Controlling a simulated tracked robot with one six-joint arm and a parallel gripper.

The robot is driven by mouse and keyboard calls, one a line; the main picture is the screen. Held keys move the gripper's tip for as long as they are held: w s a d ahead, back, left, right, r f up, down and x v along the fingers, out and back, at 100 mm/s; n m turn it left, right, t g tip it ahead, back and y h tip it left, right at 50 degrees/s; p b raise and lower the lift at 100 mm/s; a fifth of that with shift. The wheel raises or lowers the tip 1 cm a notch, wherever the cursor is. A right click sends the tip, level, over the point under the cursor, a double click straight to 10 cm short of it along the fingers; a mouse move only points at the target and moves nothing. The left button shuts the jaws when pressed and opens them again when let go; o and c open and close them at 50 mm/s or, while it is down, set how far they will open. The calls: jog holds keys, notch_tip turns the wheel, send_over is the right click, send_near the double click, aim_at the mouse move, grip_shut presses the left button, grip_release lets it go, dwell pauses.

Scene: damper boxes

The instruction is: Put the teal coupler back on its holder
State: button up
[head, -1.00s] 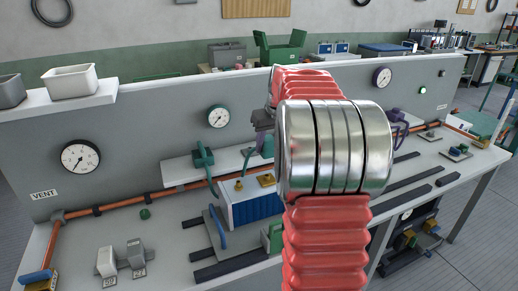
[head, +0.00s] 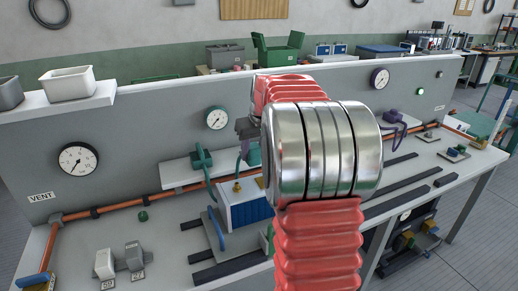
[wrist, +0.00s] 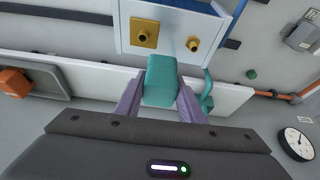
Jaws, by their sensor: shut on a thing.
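My gripper (wrist: 161,88) is shut on the teal coupler (wrist: 161,78), a rounded block held between two purple-grey fingers in the wrist view. In the head view the coupler (head: 253,153) shows partly behind my arm, above the box with brass ports. A teal fitting (head: 202,158), which looks like the holder, stands on the white shelf (head: 178,172) left of the coupler. It also shows in the wrist view (wrist: 206,102), right of my gripper, with a teal hose beside it. The coupler is apart from this fitting. My arm hides part of the bench.
A blue-and-white box (head: 247,208) with brass ports stands on the bench below the coupler. An orange pipe (head: 125,206) runs along the panel. Two grey switches (head: 120,260) stand at the front left. A purple fitting (head: 393,118) sits at the right.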

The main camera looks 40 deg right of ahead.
jog(key=a+f+n, duration=0.1)
jog(key=a+f, duration=0.3)
jog(key=a, duration=0.7)
jog(key=w+a+f+n, duration=0.1)
jog(key=a+f, duration=0.2)
jog(key=a, duration=0.8)
jog(key=w+a+f+n+y, duration=0.1)
jog(key=a+f, duration=0.3)
jog(key=a, duration=0.7)
jog(key=shift+a+f, duration=0.2)
jog(key=shift+f, duration=0.15)
jog(key=shift+s, duration=0.1)
